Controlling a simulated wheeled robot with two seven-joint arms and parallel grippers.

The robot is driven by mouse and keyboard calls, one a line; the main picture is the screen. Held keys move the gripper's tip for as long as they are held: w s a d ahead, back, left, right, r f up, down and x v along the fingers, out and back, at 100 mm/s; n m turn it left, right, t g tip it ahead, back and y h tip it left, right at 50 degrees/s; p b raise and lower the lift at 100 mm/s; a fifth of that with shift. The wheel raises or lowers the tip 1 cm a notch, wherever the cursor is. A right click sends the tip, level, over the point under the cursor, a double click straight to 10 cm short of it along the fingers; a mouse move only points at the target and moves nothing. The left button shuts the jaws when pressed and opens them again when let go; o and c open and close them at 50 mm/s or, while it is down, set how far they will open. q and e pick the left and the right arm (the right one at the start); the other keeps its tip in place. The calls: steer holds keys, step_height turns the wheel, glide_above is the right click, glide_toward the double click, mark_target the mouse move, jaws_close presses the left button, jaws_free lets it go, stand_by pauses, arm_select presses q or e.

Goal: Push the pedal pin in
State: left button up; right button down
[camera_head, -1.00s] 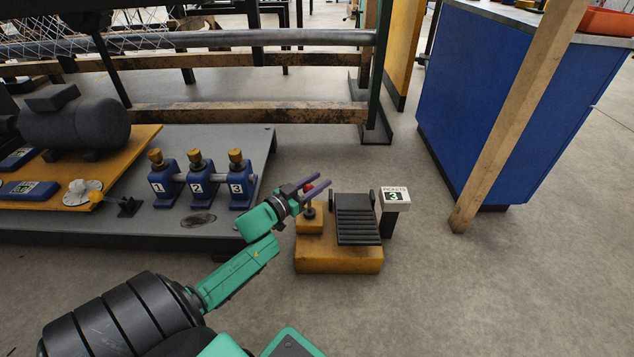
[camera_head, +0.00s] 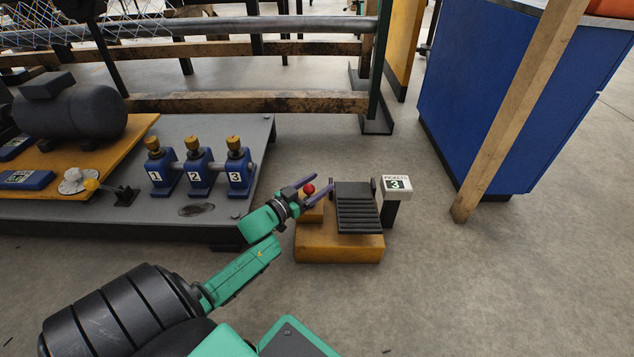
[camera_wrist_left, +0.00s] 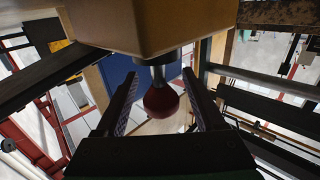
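The pedal pin has a red ball knob (camera_head: 309,189) on a metal stem, standing at the yellow block on the left of the pedal base. The pedal (camera_head: 357,207) is a black ribbed plate on a yellow base (camera_head: 340,249). My left gripper (camera_head: 319,185) is at the knob with its fingers apart, one on each side. In the left wrist view the red knob (camera_wrist_left: 160,101) and stem sit between the open fingers (camera_wrist_left: 162,108), with a visible gap on both sides. The stem is hidden behind a finger in the head view. My right gripper is not in view.
A small "3" sign (camera_head: 397,184) stands right of the pedal. A grey platform (camera_head: 120,215) with blue numbered units (camera_head: 198,174) lies to the left. A blue cabinet (camera_head: 510,100) and wooden post (camera_head: 515,115) stand at the right. Floor in front is clear.

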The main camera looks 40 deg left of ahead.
arm_select(q)
steer(key=shift+r, duration=0.2)
steer(key=shift+s+r+p, duration=0.1)
steer(key=shift+s+p, duration=0.2)
steer(key=shift+p, duration=0.1)
steer(key=s+a+p, duration=0.2)
steer(key=s+p, duration=0.5)
steer(key=s, duration=0.6)
steer(key=shift+s, duration=0.4)
